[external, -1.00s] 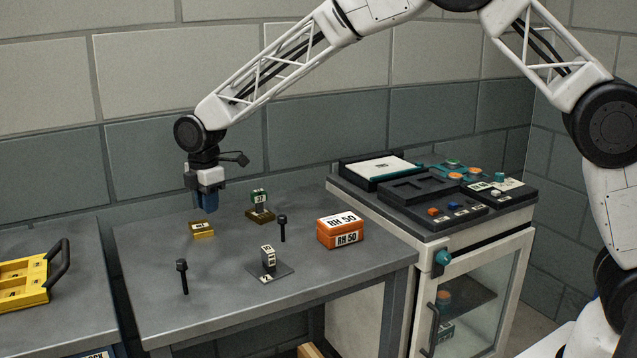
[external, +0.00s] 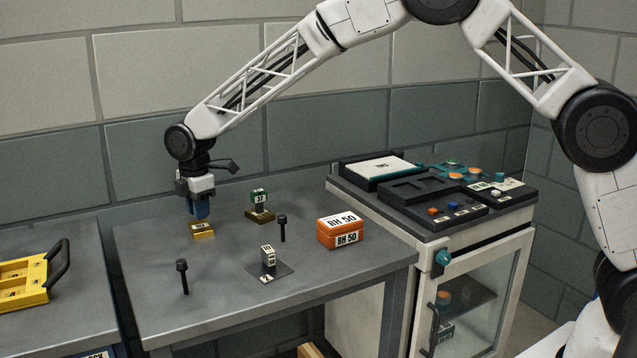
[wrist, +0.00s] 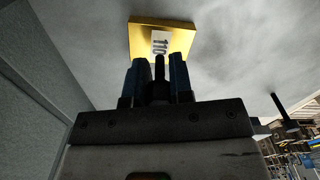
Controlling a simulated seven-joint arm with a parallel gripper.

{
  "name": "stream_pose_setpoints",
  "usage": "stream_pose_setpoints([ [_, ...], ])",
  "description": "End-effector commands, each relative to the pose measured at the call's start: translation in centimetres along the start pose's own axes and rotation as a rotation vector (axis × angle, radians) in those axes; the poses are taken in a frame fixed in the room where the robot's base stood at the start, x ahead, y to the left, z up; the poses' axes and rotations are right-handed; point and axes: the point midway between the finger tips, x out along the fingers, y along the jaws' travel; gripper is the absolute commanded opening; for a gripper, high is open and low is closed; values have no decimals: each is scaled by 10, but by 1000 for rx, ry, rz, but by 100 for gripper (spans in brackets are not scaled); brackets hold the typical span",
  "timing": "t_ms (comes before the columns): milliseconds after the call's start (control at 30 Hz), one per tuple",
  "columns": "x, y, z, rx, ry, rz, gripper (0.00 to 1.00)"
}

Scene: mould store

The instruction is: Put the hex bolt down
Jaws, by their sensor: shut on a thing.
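My gripper (external: 199,213) points down low over the back left of the grey table, at the gold block. In the wrist view my blue fingers (wrist: 159,62) are shut on a dark rod with a wider end, which looks like the hex bolt (wrist: 159,84). The fingers hide it in the external view. The gold block (external: 201,231) has a white label and lies on the table; it also shows in the wrist view (wrist: 178,40), just beyond the bolt's tip. I cannot tell whether the bolt touches it.
Two other dark bolts stand upright, one at the front left (external: 183,278) and one mid-table (external: 283,229). A small grey stand (external: 268,262), a dark green-topped piece (external: 260,205) and an orange box (external: 340,232) are to the right.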

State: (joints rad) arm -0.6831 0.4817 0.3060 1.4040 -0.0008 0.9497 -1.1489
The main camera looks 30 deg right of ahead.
Motion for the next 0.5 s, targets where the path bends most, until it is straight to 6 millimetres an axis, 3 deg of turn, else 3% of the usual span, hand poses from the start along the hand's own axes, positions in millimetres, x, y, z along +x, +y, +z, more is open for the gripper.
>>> stream_pose_setpoints([
  [167,14,0,0,0,0,1,0],
  [500,16,0,0,0,0,1,0],
])
